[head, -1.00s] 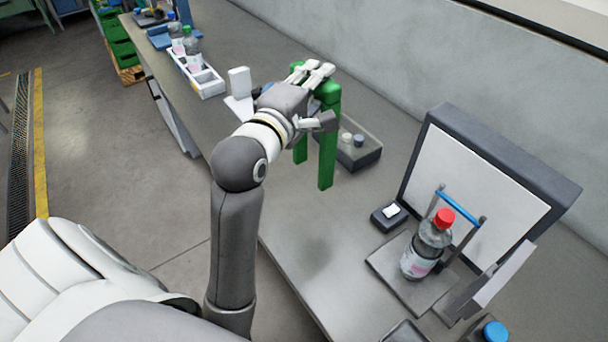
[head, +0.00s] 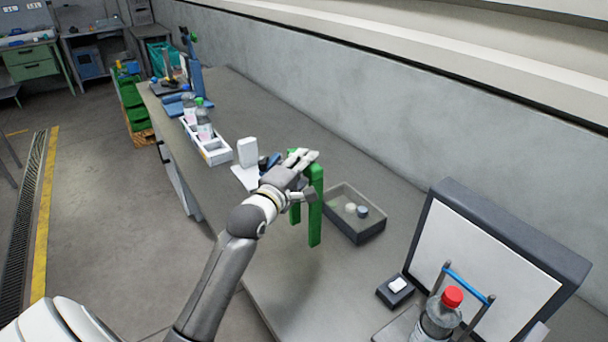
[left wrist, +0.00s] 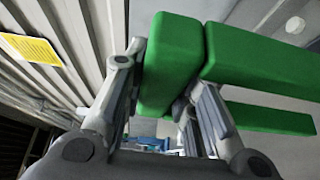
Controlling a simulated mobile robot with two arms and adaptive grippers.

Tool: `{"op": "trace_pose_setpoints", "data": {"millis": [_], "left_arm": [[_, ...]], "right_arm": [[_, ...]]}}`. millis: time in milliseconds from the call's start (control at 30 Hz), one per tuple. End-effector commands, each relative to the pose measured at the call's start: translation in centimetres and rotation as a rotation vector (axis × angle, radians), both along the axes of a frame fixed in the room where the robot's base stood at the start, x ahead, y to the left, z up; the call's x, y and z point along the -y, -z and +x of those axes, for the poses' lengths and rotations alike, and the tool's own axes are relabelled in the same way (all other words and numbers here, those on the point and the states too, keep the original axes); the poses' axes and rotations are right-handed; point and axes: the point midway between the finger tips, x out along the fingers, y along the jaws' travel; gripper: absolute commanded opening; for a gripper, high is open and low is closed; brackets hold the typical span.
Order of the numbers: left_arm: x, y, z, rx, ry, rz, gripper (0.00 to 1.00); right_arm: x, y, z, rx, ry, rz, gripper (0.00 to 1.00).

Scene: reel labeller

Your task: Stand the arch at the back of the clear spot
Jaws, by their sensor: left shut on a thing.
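The green arch (head: 315,212) is in my left gripper (head: 307,178), upright with its legs pointing down over the bench (head: 285,277). My left gripper is shut on the upper part of the arch. In the left wrist view the green arch (left wrist: 262,48) fills the upper middle and right, with one bar between the fingers (left wrist: 160,100). I cannot tell whether the leg ends touch the bench. Bare bench lies in front of the arch and along the wall behind it. My right gripper is not in view.
A grey tray (head: 371,233) with small round parts stands just right of the arch. A white block (head: 248,152), dark small items and a bottle carrier (head: 216,155) are to its left. A labeller with a white panel (head: 485,262) and a red-capped bottle (head: 437,320) stands at right.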

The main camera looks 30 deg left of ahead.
Motion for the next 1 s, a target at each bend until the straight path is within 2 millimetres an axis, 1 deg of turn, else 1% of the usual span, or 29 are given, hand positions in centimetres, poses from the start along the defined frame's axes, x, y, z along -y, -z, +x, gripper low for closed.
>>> {"op": "trace_pose_setpoints", "data": {"millis": [67,200,300,700,733,867,900,1000], "left_arm": [[-0.5,0.6,0.3,-0.001,-0.001,0.002,0.00],[-0.4,2.4,0.2,-0.004,-0.001,0.002,0.00],[-0.4,3.2,0.3,0.000,-0.001,0.001,0.00],[-0.3,3.9,0.2,0.001,-0.001,0.001,0.00],[-0.3,3.9,0.2,0.000,-0.001,0.001,0.29],[-0.3,3.9,0.2,-0.001,-0.001,0.001,0.45],[-0.3,3.9,0.2,-0.001,-0.001,0.001,0.48],[-0.3,3.9,0.2,-0.001,-0.001,0.001,0.48]], "right_arm": [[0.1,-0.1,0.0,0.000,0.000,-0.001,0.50],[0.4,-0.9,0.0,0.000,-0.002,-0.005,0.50],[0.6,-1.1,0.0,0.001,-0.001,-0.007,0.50],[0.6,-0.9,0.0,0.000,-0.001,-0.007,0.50],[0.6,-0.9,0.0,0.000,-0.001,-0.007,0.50],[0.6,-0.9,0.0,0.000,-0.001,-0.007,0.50],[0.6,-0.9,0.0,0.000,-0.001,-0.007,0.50],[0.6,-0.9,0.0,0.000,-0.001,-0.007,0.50]]}}
